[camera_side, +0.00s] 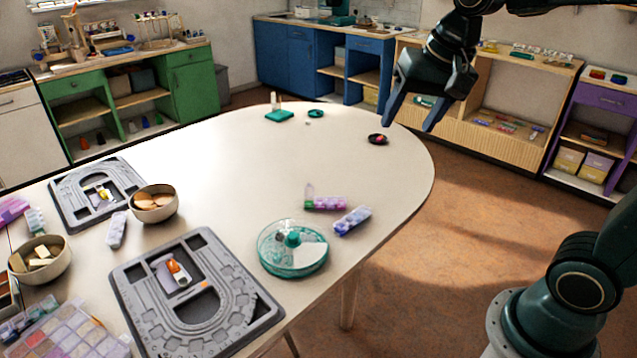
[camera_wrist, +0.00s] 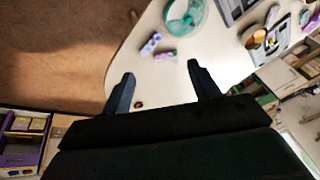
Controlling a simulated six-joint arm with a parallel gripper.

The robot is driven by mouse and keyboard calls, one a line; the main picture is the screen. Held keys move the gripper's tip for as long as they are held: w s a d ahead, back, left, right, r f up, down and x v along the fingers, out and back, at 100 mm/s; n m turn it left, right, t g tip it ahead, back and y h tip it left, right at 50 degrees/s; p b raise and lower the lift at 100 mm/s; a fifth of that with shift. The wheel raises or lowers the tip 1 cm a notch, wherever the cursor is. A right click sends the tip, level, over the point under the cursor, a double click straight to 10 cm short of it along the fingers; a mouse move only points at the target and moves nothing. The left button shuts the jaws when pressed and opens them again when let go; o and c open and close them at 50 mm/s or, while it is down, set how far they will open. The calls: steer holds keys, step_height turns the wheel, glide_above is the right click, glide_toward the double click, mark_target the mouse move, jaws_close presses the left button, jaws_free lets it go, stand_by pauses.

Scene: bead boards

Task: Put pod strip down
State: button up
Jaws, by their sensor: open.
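A pod strip with purple and green pods (camera_side: 325,203) lies on the table, a lid at its left end standing up. Beside it lies a blue-violet pod strip (camera_side: 352,220). In the wrist view the blue-violet strip (camera_wrist: 151,44) and the purple strip (camera_wrist: 165,55) lie beyond my fingertips. Another pale pod strip (camera_side: 116,229) lies between the two grey boards. My gripper (camera_side: 411,120) is open and empty, raised near the table's rounded right end, well apart from the strips. Its two spread fingers show in the wrist view (camera_wrist: 160,72).
A round teal case (camera_side: 292,262) stands left of the two strips. Grey bead boards (camera_side: 130,292), bowls (camera_side: 153,215) and a sorting box fill the left side. A small dark dish (camera_side: 377,139) sits near the right edge. The table's middle is clear.

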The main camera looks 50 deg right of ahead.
steer(key=s+a+f+n+t, duration=0.1)
steer(key=s+a+f+n, duration=0.1)
steer(key=s+n, duration=0.5)
steer(key=s+f, duration=0.1)
steer(key=s, duration=0.5)
steer(key=shift+s+a+f, duration=0.15)
steer(key=shift+f, duration=0.05)
steer(key=shift+c, duration=0.5)
